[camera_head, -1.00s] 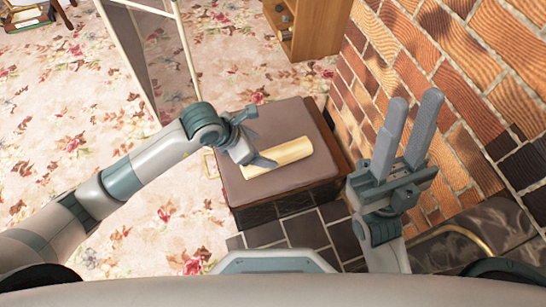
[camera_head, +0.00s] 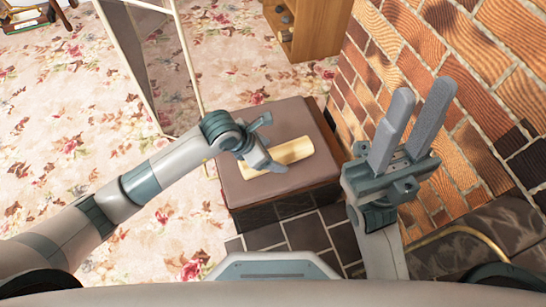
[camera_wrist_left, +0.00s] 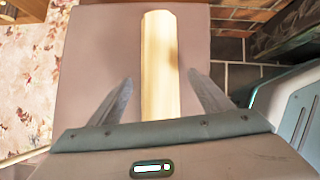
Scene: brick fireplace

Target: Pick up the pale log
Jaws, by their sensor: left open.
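The pale log (camera_head: 293,151) lies on a brown padded stool top (camera_head: 310,118). In the left wrist view the log (camera_wrist_left: 160,60) runs away from me, its near end between my two fingers. My left gripper (camera_head: 270,145) is open over the log's left part in the head view. It also shows in the left wrist view (camera_wrist_left: 160,95), with a finger on each side of the log and a gap on both sides. The head view hides part of the log behind this gripper. My right gripper (camera_head: 415,125) is raised at the right, open and empty.
A brick wall (camera_head: 440,75) rises close on the right, beside my right gripper. A wooden cabinet (camera_head: 318,25) stands behind the stool. A tall thin-framed panel (camera_head: 165,65) stands at the back left. Flowered carpet (camera_head: 80,120) lies open to the left.

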